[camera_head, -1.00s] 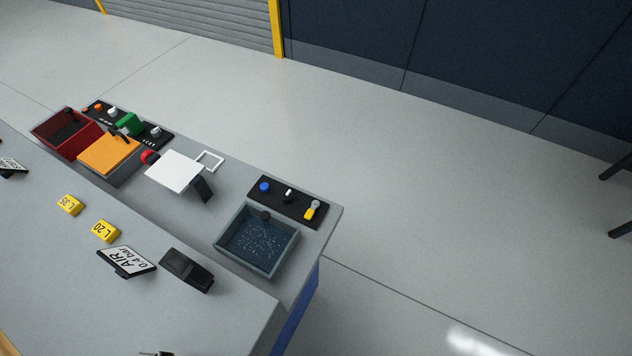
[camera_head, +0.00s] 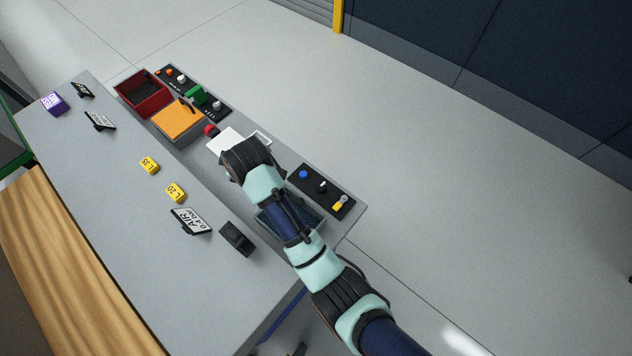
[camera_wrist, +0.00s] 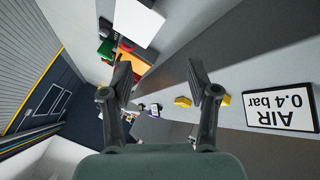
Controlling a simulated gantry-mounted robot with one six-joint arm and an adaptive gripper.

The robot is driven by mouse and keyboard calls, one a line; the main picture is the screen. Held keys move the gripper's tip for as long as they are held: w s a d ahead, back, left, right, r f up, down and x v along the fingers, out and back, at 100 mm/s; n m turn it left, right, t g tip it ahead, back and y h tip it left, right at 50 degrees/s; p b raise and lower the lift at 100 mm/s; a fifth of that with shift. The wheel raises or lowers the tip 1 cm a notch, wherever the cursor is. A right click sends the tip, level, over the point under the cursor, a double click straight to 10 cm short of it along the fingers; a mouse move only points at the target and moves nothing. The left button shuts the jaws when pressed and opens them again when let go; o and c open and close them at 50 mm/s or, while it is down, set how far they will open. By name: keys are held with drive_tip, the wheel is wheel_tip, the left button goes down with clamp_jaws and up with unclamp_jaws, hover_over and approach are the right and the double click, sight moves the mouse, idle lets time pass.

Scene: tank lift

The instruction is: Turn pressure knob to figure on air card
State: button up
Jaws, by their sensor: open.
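The air card (camera_head: 191,220) is white on a black stand and reads "AIR 0.4 bar"; it also shows at the right of the wrist view (camera_wrist: 282,108). The far black panel (camera_head: 172,84) carries an orange button (camera_head: 169,72) and pale knobs, one grey-white knob (camera_head: 217,105) beside a green block. The near black panel (camera_head: 312,190) carries a blue button (camera_head: 303,174), a small dark knob with a white mark (camera_head: 322,185) and a yellow part. I cannot tell which is the pressure knob. My gripper (camera_wrist: 163,84) is open and empty; my wrist hides it in the head view.
My arm crosses above the blue-grey tank (camera_head: 267,220) and partly covers the white plate (camera_head: 225,140). A red bin (camera_head: 142,93) and an orange-topped box (camera_head: 178,119) stand farther along. Yellow blocks (camera_head: 175,192) and a black block (camera_head: 237,238) lie on the bench.

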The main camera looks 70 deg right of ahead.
drive_tip(key=s+d+f+g, duration=0.3)
drive_tip(key=s+d+f, duration=0.3)
drive_tip(key=d, duration=0.2)
drive_tip(key=n+g+y, duration=0.3)
drive_tip(key=g, duration=0.1)
hover_over(321, 186)
wheel_tip(321, 186, down, 7)
drive_tip(key=shift+d, duration=0.1)
wheel_tip(321, 186, down, 8)
drive_tip(key=b, duration=0.3)
clamp_jaws()
